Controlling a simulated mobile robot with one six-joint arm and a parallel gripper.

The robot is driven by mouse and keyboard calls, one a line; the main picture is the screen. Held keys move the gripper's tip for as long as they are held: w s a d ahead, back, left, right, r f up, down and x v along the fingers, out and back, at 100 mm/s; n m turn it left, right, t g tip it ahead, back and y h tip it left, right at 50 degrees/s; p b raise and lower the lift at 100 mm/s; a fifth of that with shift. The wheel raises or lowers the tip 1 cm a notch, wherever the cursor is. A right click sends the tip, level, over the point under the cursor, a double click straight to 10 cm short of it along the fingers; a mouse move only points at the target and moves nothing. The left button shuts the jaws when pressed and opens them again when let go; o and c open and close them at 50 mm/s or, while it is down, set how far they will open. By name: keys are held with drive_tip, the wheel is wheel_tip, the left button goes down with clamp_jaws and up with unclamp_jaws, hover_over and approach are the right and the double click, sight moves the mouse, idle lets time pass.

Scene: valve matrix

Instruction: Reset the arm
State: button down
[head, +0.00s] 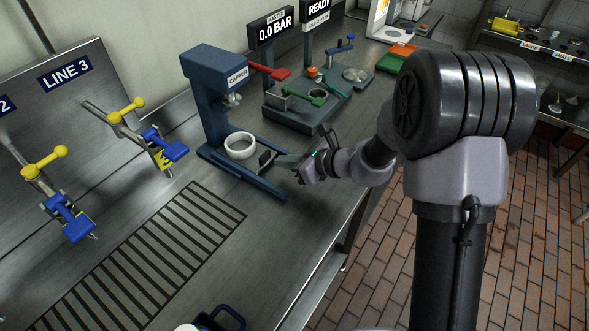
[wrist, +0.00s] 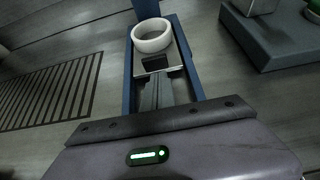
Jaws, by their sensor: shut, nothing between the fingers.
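My gripper (head: 268,158) is shut and empty. It reaches left over the bench edge and is low at the front of the blue capper (head: 209,98). In the wrist view the fingers (wrist: 156,62) point at a white ring (wrist: 152,35), close in front of it, between the blue side rails of the capper base. The white ring also shows in the head view (head: 240,146) on the capper base. I cannot tell whether the fingertips touch the ring. My arm is bent, with its links between the column and the bench.
Yellow-handled and blue-handled valves (head: 165,147) stick out from the LINE 3 panel (head: 66,73) at left. A slotted drain grate (head: 150,262) lies in front. Tiled floor (head: 375,270) is clear at right.

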drive_tip(key=p+v, duration=0.3)
drive_tip(key=v, duration=0.8)
drive_tip(key=s+a+r+n+g+h, duration=0.2)
drive_tip(key=s+a+r+n+g, duration=0.1)
drive_tip(key=s+r+n, duration=0.8)
drive_tip(key=s+d+r+n+t+h, duration=0.2)
drive_tip(key=s+d+n+h, duration=0.4)
drive_tip(key=s, duration=0.8)
drive_tip(key=d+n, duration=0.3)
drive_tip(key=shift+r+b, duration=0.2)
drive_tip(key=shift+b, duration=0.1)
